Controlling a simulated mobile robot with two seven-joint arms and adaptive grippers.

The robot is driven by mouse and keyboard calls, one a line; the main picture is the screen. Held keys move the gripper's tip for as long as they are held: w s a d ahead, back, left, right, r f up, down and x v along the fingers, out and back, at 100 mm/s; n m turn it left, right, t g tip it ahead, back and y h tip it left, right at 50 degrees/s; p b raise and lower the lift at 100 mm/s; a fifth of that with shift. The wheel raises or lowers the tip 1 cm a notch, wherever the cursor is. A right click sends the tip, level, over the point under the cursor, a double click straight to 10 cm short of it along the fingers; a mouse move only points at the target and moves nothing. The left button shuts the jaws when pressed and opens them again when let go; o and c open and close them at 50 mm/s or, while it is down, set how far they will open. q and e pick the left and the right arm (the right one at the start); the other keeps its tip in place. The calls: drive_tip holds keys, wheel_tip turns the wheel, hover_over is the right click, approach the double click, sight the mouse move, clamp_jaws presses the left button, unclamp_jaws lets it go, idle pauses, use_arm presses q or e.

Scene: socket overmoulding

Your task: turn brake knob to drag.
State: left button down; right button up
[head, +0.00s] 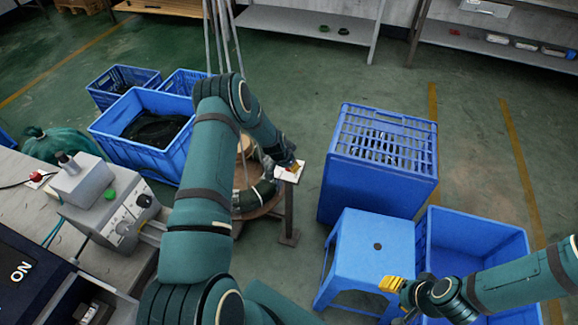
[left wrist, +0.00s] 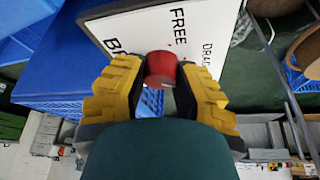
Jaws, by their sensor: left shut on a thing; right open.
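The brake knob (left wrist: 160,68) is a red cylinder on a white panel (left wrist: 130,30) in the left wrist view. The panel carries black words: FREE, DRAG to its right, and a partly hidden word starting with B at left. My left gripper (left wrist: 158,78) has a yellow finger on each side of the knob and is shut on it. In the head view my left gripper (head: 291,167) is at the small white panel (head: 284,177) on a dark post; fingers hide most of the knob. I cannot tell which word it points to. My right gripper (head: 392,285) is open and empty.
A blue stool (head: 372,243) and a blue crate (head: 470,225) stand near my right gripper. A tall blue crate (head: 380,160) is right of the panel. A wooden reel (head: 248,203) stands left of the post. A grey machine (head: 113,215) is on the left bench.

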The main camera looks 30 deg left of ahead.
use_arm(q)
drive_tip(key=n+y, duration=0.1)
drive_tip(key=n, duration=0.1)
drive_tip(key=n+y, duration=0.1)
drive_tip(key=n, duration=0.2)
drive_tip(key=shift+n, duration=0.3)
idle(0.4)
drive_tip(key=c, duration=0.7)
unclamp_jaws()
drive_tip(key=shift+f, duration=0.1)
drive_tip(key=shift+o, duration=0.2)
drive_tip(key=v, duration=1.2)
drive_tip(key=shift+w, duration=0.2)
drive_tip(key=shift+d, duration=0.2)
